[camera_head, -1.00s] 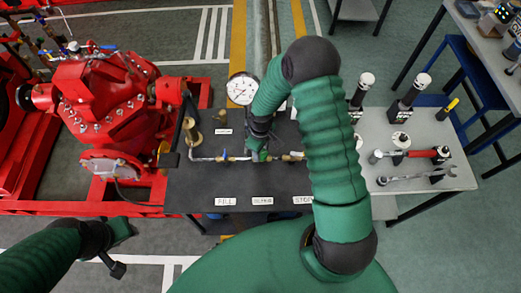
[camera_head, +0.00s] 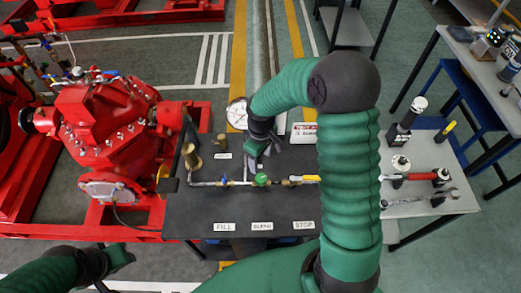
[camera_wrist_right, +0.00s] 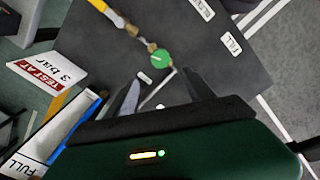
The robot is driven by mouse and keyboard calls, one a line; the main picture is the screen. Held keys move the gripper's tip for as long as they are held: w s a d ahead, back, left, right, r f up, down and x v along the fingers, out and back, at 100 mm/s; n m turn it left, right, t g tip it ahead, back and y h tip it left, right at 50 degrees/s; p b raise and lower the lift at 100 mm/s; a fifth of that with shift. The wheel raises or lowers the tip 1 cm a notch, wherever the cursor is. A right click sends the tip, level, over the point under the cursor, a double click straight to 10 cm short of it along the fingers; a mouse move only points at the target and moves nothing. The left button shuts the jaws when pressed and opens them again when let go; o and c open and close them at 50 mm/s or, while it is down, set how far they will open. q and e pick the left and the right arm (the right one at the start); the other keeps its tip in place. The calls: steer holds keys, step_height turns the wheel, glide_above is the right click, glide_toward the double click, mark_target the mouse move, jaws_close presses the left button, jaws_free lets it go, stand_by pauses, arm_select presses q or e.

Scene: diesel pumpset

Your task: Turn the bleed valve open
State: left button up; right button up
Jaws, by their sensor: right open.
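The bleed valve's round green handle (camera_head: 261,179) sits on the pipe line above the BLEED label (camera_head: 262,226) on the dark bench top. It also shows in the right wrist view (camera_wrist_right: 161,59), just beyond the fingertips. My right gripper (camera_head: 254,160) is above the bench, behind the green handle in the head view. In the wrist view its two fingers (camera_wrist_right: 162,82) are spread, with nothing between them but bench top and a thin pipe part. My left gripper (camera_head: 122,257) is at the lower left, away from the bench; its finger gap is not clear.
A pressure gauge (camera_head: 237,113) stands at the bench's back, partly behind my right arm. A blue-handled valve (camera_head: 223,181) is left of the green one. A red pump (camera_head: 105,120) stands left. A grey side table (camera_head: 420,207) holds tools at right.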

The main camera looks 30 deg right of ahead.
step_height(320, 180, up, 5)
steer(key=shift+r, duration=0.1)
stand_by(0.4)
